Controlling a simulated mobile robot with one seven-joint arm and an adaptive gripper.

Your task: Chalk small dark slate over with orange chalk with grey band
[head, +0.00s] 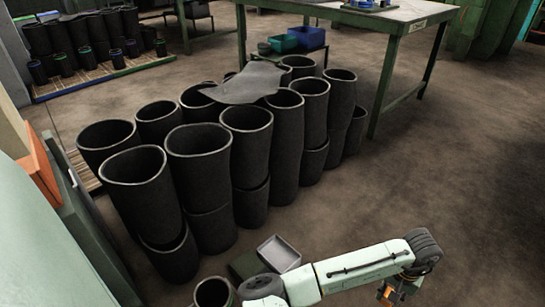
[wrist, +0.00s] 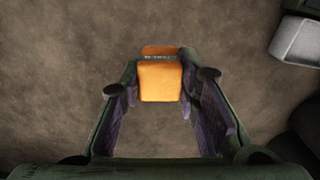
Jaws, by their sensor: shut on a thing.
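The orange chalk with a grey band (wrist: 161,82) is held between the two fingers of my gripper (wrist: 160,88) in the wrist view, with bare floor below it. In the head view my gripper (head: 391,294) is at the bottom right, and a bit of the orange chalk (head: 388,291) shows there. A small flat dark green piece (head: 244,265) lies left of a light grey tray in the head view, partly hidden by my arm. It may be the slate; its surface is too small to read. A dark edge (wrist: 305,6) shows at the wrist view's top right.
The light grey tray (head: 280,254) also shows in the wrist view (wrist: 298,41). Several black rubber sleeves (head: 200,155) stand stacked behind it, with a dark sheet (head: 245,84) on top. A green-legged table (head: 340,14) stands at the back. Floor at right is clear.

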